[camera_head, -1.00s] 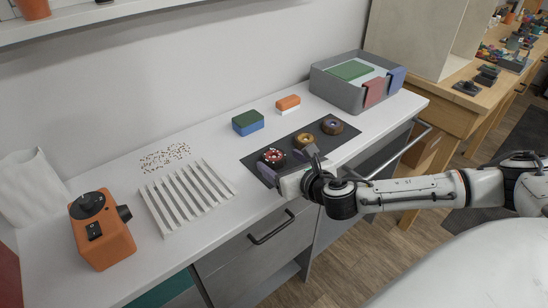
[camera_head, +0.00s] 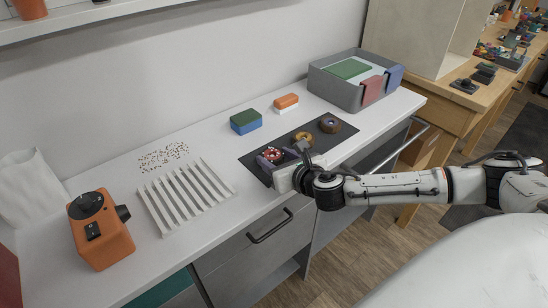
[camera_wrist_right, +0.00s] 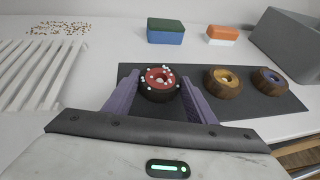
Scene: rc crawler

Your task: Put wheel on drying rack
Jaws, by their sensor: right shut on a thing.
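The wheel (camera_head: 272,154) has a dark tyre and a red hub with white specks, and sits at the left end of the dark mat. My right gripper (camera_head: 276,157) is shut on it, with a purple finger on each side. The wrist view shows the same wheel (camera_wrist_right: 160,83) between the two fingers, at or very near mat level. The drying rack (camera_head: 186,197) is a white slatted tray left of the mat, with nothing on it. Its slats also show in the wrist view (camera_wrist_right: 40,70). My left gripper is not in view.
Two brown-tyred wheels, one with a yellow hub (camera_head: 303,139) and one bluish (camera_head: 330,125), sit on the mat (camera_head: 345,136). A green-blue sponge (camera_head: 246,122), an orange-white block (camera_head: 286,103) and a grey bin (camera_head: 340,88) stand behind. An orange device (camera_head: 101,236) stands left of the rack.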

